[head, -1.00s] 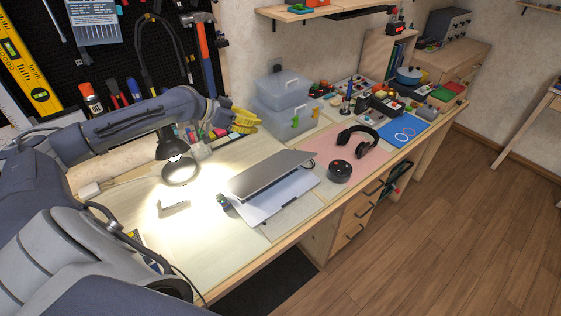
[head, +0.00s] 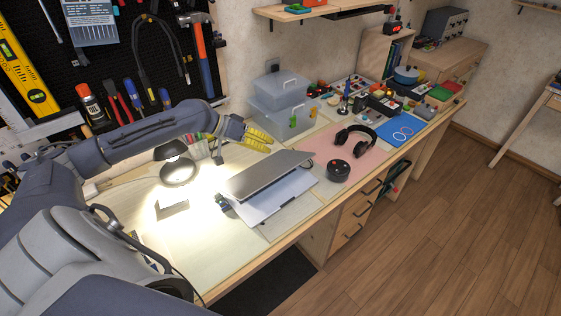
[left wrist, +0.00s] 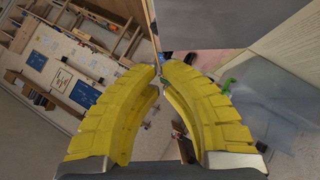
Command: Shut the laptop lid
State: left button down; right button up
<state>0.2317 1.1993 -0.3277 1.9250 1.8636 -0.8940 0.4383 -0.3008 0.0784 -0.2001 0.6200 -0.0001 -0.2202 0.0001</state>
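The laptop stands on the desk with its grey lid (head: 262,175) tilted low over the pale base (head: 284,197). A wedge of space shows between them on the near side. My left gripper (head: 262,139), with yellow fingers, hangs in the air behind the lid's far edge, apart from it. In the left wrist view the fingertips (left wrist: 160,69) nearly meet, and nothing shows held between them. A dark grey surface at the top of that view is probably the lid (left wrist: 205,22). My right gripper is not in view.
A lit desk lamp (head: 178,170) stands left of the laptop. Clear storage boxes (head: 280,98) are behind it. A round black device (head: 338,171) and headphones (head: 356,140) lie on the right. A pegboard with tools (head: 110,55) is at the back left.

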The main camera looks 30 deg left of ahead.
aim_at(294, 167)
pick_arm(q)
jog(key=x, duration=0.4)
jog(key=shift+w+d+f, duration=0.1)
jog(key=shift+d+f, duration=0.2)
jog(key=shift+s+d+f, duration=0.15)
jog(key=shift+d+f, duration=0.05)
jog(key=shift+f, duration=0.2)
jog(key=shift+s+d+f, duration=0.15)
jog(key=shift+d+f, duration=0.1)
jog(key=shift+f, duration=0.2)
jog(key=shift+s+d+f, duration=0.1)
jog(key=shift+d+f, duration=0.3)
jog(key=shift+f, duration=0.3)
jog(key=shift+d, duration=0.15)
